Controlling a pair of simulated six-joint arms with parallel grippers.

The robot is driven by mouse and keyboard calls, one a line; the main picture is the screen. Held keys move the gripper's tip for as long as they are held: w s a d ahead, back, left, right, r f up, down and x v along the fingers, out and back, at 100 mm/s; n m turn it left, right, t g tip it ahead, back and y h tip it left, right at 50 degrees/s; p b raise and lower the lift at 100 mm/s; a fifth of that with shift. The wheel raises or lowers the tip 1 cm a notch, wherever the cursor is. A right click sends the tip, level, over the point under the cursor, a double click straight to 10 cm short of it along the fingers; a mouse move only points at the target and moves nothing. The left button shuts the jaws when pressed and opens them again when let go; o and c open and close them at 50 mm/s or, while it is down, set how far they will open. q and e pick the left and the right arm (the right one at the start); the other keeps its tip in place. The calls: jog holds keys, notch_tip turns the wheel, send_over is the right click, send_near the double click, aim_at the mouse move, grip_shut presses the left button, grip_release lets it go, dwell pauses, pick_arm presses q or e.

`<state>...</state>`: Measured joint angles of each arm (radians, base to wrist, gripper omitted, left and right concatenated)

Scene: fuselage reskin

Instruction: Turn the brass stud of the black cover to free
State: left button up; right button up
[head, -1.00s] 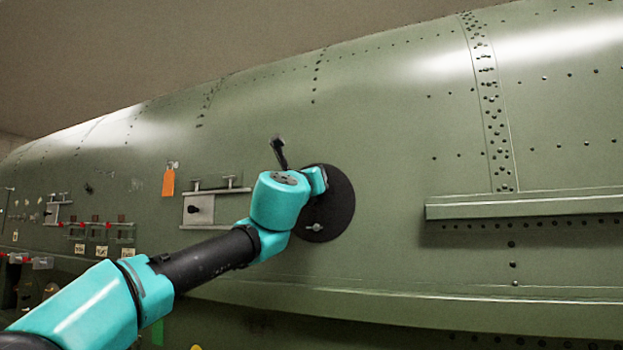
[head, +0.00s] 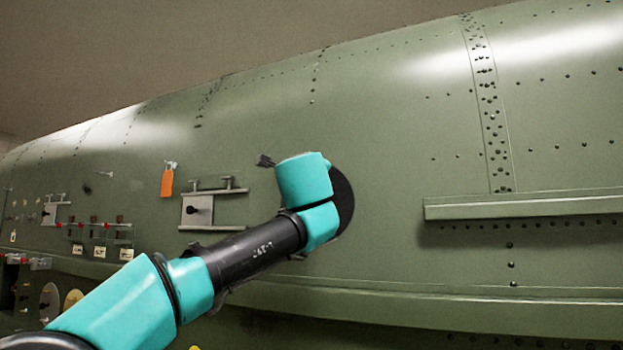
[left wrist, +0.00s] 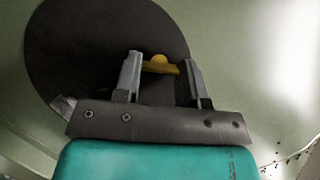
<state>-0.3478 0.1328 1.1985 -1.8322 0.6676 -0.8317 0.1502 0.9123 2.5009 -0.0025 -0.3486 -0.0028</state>
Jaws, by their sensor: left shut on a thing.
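The black cover (head: 343,200) is a round disc on the green fuselage. In the head view my left arm hides most of it, leaving its right edge showing. In the left wrist view the cover (left wrist: 80,50) fills the upper left. The brass stud (left wrist: 158,66) shows there as a yellow wing-shaped piece in front of the cover. My left gripper (left wrist: 160,75) is shut on the stud, with one finger at each side of it. In the head view the left gripper's fingers and the stud are hidden behind my wrist. My right gripper is in neither view.
Left of the cover, a grey bracket with a black knob (head: 199,210) is on the skin, with an orange tag (head: 167,182) above it. A long ledge (head: 530,204) juts out at the right. The skin between cover and ledge is clear.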

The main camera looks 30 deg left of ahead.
pick_arm(q)
jog(key=n+g, duration=0.1)
jog(key=n, duration=0.2)
jog(key=n+g, duration=0.1)
jog(key=n, duration=0.3)
jog(key=shift+r+g, duration=0.2)
jog(key=shift+g, duration=0.1)
jog(key=o, duration=0.9)
jog(key=shift+o, duration=0.2)
jog(key=shift+s+d, duration=0.1)
jog(key=shift+s, duration=0.05)
jog(key=v, duration=1.7)
jog(key=x, duration=1.4)
jog(key=shift+w, duration=0.25)
